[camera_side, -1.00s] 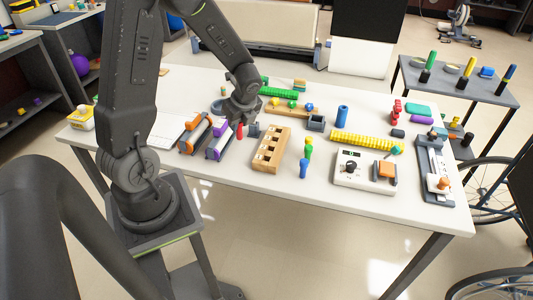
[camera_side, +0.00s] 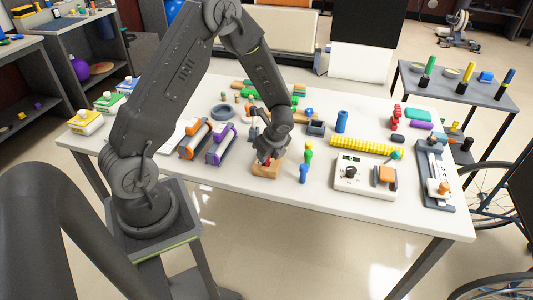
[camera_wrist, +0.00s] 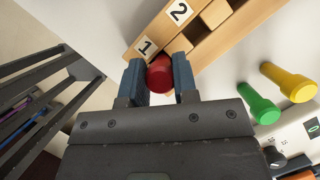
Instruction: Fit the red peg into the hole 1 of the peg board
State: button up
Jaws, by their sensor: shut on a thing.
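The red peg (camera_wrist: 160,76) is held between the two blue-padded fingers of my gripper (camera_wrist: 159,82) in the wrist view. In the side view a bit of the red peg (camera_side: 267,159) shows below my gripper (camera_side: 267,160). The wooden peg board (camera_side: 265,171) is mostly hidden behind my arm there. In the wrist view the board (camera_wrist: 208,42) shows labels 1 and 2. The peg is at the board's end, beside label 1, and covers the place where hole 1 lies. I cannot tell whether its lower end is in the hole.
A green peg (camera_wrist: 259,106) and a yellow peg (camera_wrist: 290,82) stand right of the board. A control box (camera_side: 362,173) stands farther right. Bare tabletop lies before the board.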

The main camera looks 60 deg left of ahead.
jog(key=o, duration=1)
jog(key=shift+f, duration=0.1)
jog(key=shift+c, duration=0.2)
jog(key=s+d+r+n+t+h, duration=0.1)
jog(key=s+d+r+n, duration=0.1)
jog(key=d+r, duration=0.35)
jog(key=s+d+r+n+t, duration=0.1)
jog(key=d+r+n, duration=0.15)
jog(key=r, duration=0.65)
jog(key=s+d+r+n+t+h, duration=0.1)
jog(key=s+d+r+n, duration=0.15)
jog(key=r, duration=0.55)
jog(key=s+d+r+n+t+h, duration=0.2)
jog(key=s+d+r+n, duration=0.4)
jog(key=s+n, duration=0.3)
jog(key=shift+s+d+t, duration=0.35)
jog(key=shift+s+t, duration=0.1)
jog(key=shift+t, duration=0.15)
jog(key=shift+r, duration=0.1)
